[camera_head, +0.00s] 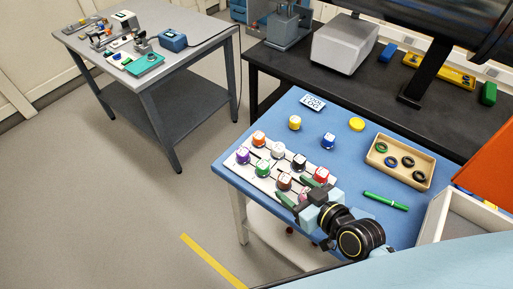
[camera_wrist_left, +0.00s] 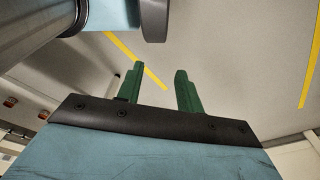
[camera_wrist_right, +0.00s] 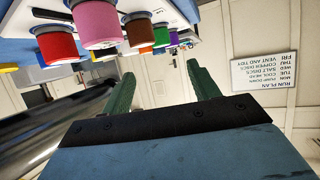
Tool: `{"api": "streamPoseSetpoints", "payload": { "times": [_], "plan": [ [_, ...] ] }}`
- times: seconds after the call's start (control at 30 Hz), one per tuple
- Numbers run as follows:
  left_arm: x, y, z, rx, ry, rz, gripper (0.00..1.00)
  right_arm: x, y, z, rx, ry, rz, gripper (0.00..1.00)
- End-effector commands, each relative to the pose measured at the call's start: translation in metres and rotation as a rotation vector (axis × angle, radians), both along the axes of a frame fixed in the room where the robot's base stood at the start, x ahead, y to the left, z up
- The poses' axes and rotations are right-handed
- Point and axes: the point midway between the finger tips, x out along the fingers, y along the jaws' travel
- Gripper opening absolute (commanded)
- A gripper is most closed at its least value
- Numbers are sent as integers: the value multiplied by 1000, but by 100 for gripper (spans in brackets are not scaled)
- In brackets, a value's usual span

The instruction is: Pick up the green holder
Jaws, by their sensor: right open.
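The green holder (camera_head: 263,168) has a white top and stands in a white rack (camera_head: 248,177) on the blue table, among holders of other colours. In the right wrist view a green holder (camera_wrist_right: 160,37) shows beyond the brown one. My right gripper (camera_head: 299,191) is open at the rack's near right end, by the red and pink holders, apart from the green holder. Its spread fingers (camera_wrist_right: 161,70) show nothing between them. My left gripper (camera_wrist_left: 158,78) is open and empty over the floor, in the left wrist view only.
Red (camera_head: 321,175), brown (camera_head: 284,181), black (camera_head: 299,162) and white (camera_head: 278,149) holders stand close around. Yellow (camera_head: 295,122) and blue (camera_head: 328,141) holders stand apart behind. A wooden tray (camera_head: 376,172) of rings and a green pen (camera_head: 385,201) lie right. Some blue tabletop is clear.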

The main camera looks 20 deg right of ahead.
Motion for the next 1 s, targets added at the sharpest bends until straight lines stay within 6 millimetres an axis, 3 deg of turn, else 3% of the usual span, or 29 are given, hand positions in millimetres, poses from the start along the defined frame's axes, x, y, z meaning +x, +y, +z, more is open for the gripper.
{"api": "streamPoseSetpoints", "payload": {
  "times": [0.1,0.3,0.43,0.57,0.8,1.0],
  "plan": [
    [-2,0,0,0,2,0,36,11,3,-2,4,-14,-5,61],
    [-43,2,-4,5,64,0,36,45,16,-17,6,-13,-5,61],
    [-55,2,-5,6,84,-2,36,62,22,-26,6,-12,-5,61],
    [-51,2,-5,5,76,-4,36,71,25,-29,3,-12,-3,61],
    [-22,0,-3,0,31,-4,36,92,34,-39,5,-11,-5,61],
    [-24,0,-5,1,35,-4,36,112,41,-49,3,-11,-5,61]
  ]
}}
